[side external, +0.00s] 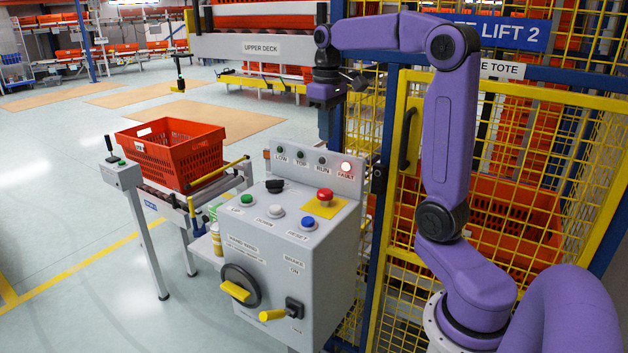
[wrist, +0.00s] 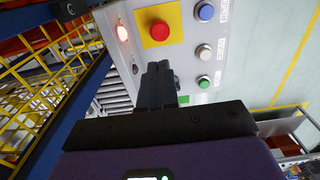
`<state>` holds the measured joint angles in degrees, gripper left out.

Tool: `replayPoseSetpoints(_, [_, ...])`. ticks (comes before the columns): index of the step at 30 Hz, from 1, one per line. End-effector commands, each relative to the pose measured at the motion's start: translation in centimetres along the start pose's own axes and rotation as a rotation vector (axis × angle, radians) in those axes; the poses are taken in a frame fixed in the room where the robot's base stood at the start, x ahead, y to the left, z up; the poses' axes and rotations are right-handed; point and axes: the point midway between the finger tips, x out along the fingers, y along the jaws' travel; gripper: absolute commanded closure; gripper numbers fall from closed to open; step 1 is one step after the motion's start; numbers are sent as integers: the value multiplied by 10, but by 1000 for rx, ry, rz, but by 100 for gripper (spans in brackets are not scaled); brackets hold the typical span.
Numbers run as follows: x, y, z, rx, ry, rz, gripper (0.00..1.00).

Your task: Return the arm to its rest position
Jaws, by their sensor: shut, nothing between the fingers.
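My purple arm is raised and bent over at the right of the side external view. My gripper (side external: 325,132) hangs down at its end, above and behind the top right part of the grey control box (side external: 225,245). In the wrist view my gripper (wrist: 158,68) has its dark fingers together, with nothing seen between them. They point toward the box panel, and the red button (wrist: 160,31) on its yellow plate shows just past the tips. The fingers look apart from the panel.
The control box has a lit red FAULT lamp (side external: 346,167), a yellow-handled dial (side external: 235,291) and a brake switch (side external: 280,313). An orange tote (side external: 207,167) sits on a roller stand at left. Yellow mesh fencing (side external: 400,200) stands close behind my arm. Open floor lies left.

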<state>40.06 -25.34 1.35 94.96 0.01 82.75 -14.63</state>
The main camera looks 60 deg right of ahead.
Motion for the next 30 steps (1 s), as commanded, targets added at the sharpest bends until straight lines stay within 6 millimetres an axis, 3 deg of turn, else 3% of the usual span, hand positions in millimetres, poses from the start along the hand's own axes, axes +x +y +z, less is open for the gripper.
replayPoseSetpoints(5, [3,-11,0,-30,0,-1,100])
replayPoseSetpoints(14, [31,-94,22,-271,2,-6,100])
replayPoseSetpoints(21, [57,-156,64,-487,7,-11,100])
replayPoseSetpoints(30, [91,-205,137,-759,9,-18,100])
